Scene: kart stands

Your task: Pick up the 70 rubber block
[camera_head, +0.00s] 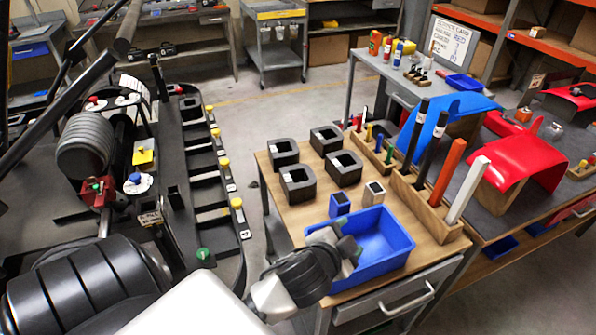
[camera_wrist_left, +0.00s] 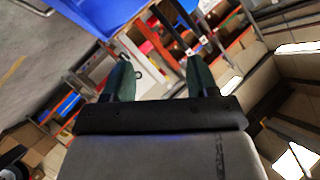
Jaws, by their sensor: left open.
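Several black rubber blocks with square openings stand on the wooden-topped cart: back left (camera_head: 283,151), back right (camera_head: 325,139), front left (camera_head: 298,182) and front right (camera_head: 343,167). A small blue block (camera_head: 340,204) and a small pale block (camera_head: 373,193), both with square openings, stand in front of them. I cannot read any number, so I cannot tell which is the 70. My left gripper (camera_head: 344,246) is open and empty, over the left part of the blue bin, nearer than the blocks. Its two fingers also show apart in the left wrist view (camera_wrist_left: 161,77). My right gripper is out of view.
The blue bin (camera_head: 398,262) sits at the cart's front. A wooden rack (camera_head: 408,190) with tall black, orange and white bars stands to the right. A small rack of coloured pieces (camera_head: 370,150) stands behind. The kart frame (camera_head: 190,165) is at left, with open floor beyond.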

